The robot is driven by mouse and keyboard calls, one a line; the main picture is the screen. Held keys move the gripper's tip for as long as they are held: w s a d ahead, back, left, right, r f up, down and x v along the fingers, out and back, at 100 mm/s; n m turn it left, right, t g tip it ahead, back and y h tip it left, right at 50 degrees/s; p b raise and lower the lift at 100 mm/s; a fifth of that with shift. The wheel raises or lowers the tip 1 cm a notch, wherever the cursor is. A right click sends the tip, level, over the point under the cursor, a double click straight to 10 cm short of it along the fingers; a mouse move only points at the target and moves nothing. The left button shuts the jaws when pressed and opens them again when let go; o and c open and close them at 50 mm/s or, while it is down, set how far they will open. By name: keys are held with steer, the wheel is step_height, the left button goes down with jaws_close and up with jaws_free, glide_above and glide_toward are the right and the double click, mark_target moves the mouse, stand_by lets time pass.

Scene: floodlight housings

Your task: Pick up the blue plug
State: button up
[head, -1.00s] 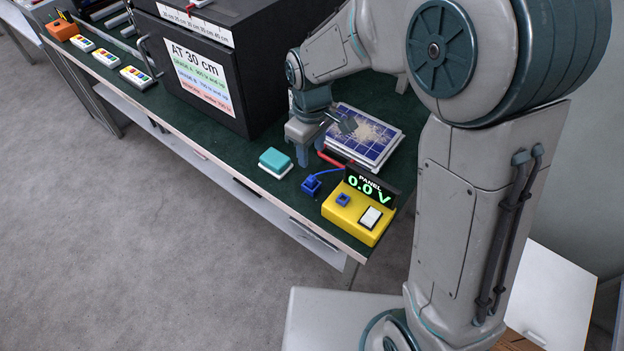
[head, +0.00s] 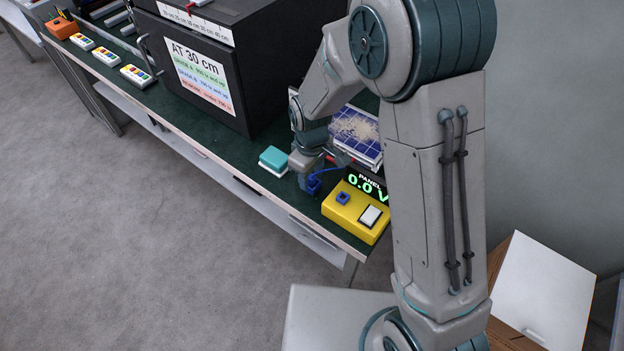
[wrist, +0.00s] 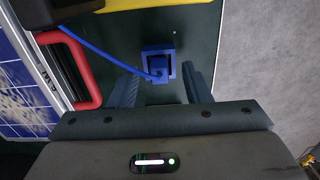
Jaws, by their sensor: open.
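The blue plug (wrist: 159,66) sits on the green bench top, with a blue cable running from it, in the wrist view. In the head view the plug (head: 314,185) is partly hidden by my gripper (head: 309,180). In the wrist view my gripper (wrist: 160,88) is open, its two fingers pointing toward the plug, one on each side of its line. The plug shows ahead of and between the fingertips, and nothing is held. I cannot tell the exact height of the fingertips above the bench.
A yellow panel meter (head: 352,212) reading 0.0 V stands right of the plug. A teal-topped pad (head: 273,160) lies to the left. A solar panel (head: 355,135) with a red handle (wrist: 83,75) lies behind. The bench's front edge is close.

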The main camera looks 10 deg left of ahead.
jaws_close()
steer(key=shift+r, duration=0.1)
